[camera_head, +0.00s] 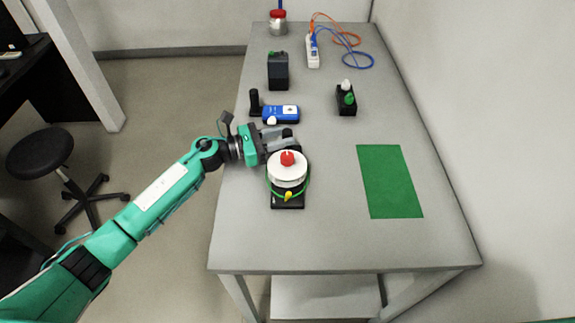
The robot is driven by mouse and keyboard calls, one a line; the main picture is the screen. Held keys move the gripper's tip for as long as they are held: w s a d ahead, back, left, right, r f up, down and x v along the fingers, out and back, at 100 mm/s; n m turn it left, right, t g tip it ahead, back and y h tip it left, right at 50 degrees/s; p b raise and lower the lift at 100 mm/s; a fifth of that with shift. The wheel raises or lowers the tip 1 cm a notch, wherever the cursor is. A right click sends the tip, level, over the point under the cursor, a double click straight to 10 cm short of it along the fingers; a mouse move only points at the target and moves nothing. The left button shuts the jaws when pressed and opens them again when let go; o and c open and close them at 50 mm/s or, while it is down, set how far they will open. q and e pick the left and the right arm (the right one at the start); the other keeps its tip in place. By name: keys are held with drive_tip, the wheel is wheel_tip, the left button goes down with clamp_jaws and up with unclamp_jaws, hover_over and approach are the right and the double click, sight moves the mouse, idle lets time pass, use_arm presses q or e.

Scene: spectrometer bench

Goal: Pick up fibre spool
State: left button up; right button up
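The fibre spool (287,175) has a white round top with a red knob, a green fibre round its lower part and a yellow tip at the front. It stands upright on a black base (288,203) near the table's left side. My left gripper (287,139) reaches in from the left, just behind the spool. Its grey fingers look apart, with nothing seen between them. The spool hides part of the near finger, and I cannot tell whether they touch. My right gripper is not in view.
Behind my gripper lie a blue handheld device (281,114) and a dark box (278,71). A black holder with a green item (346,100), a white power strip (313,52) with cables and a red-lidded jar (278,22) stand farther back. A green mat (391,182) lies bare at right.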

use_arm(q)
drive_tip(key=shift+a, duration=0.1)
clamp_jaws()
